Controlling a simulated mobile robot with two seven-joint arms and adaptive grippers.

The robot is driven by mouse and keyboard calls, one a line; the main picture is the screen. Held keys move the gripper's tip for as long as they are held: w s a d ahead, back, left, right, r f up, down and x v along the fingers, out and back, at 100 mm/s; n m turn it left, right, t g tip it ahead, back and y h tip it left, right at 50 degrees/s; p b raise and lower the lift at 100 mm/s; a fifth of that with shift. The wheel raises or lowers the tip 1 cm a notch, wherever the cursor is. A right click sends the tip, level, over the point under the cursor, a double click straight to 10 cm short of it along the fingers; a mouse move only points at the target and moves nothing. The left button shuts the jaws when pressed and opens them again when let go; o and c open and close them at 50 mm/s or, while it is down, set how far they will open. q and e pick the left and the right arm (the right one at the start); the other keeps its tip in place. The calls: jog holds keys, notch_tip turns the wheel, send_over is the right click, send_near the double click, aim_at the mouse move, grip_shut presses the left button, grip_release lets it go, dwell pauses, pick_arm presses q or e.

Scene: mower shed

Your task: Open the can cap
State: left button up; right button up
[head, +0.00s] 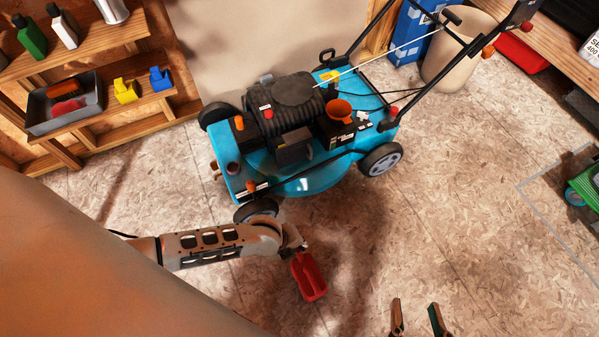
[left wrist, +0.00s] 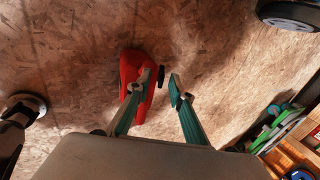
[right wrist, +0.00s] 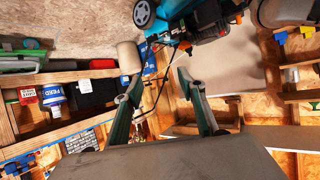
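The red can (head: 309,278) is on the floor in front of the mower. In the left wrist view the red can (left wrist: 130,66) lies beyond the fingers, partly behind the left-hand finger. Its small black cap (left wrist: 161,76) shows in the gap between the fingertips. My left gripper (left wrist: 160,84) is open, with its fingers apart. In the head view my left gripper (head: 297,246) is at the can's upper end; whether it touches cannot be told. My right gripper (head: 416,303) is open and empty at the bottom edge, away from the can; it also shows in the right wrist view (right wrist: 158,75).
A blue mower (head: 305,185) stands behind the can, its front wheel (head: 256,210) close to my left arm. Wooden shelves (head: 110,120) stand at the left. A green machine (head: 585,185) is at the right edge. The floor (head: 430,230) right of the can is clear.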

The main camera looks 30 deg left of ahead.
pick_arm(q)
jog(key=shift+w, duration=0.1)
jog(key=shift+c, duration=0.5)
grip_shut()
jog(key=shift+w+d+r, duration=0.1)
jog(key=shift+r, duration=0.05)
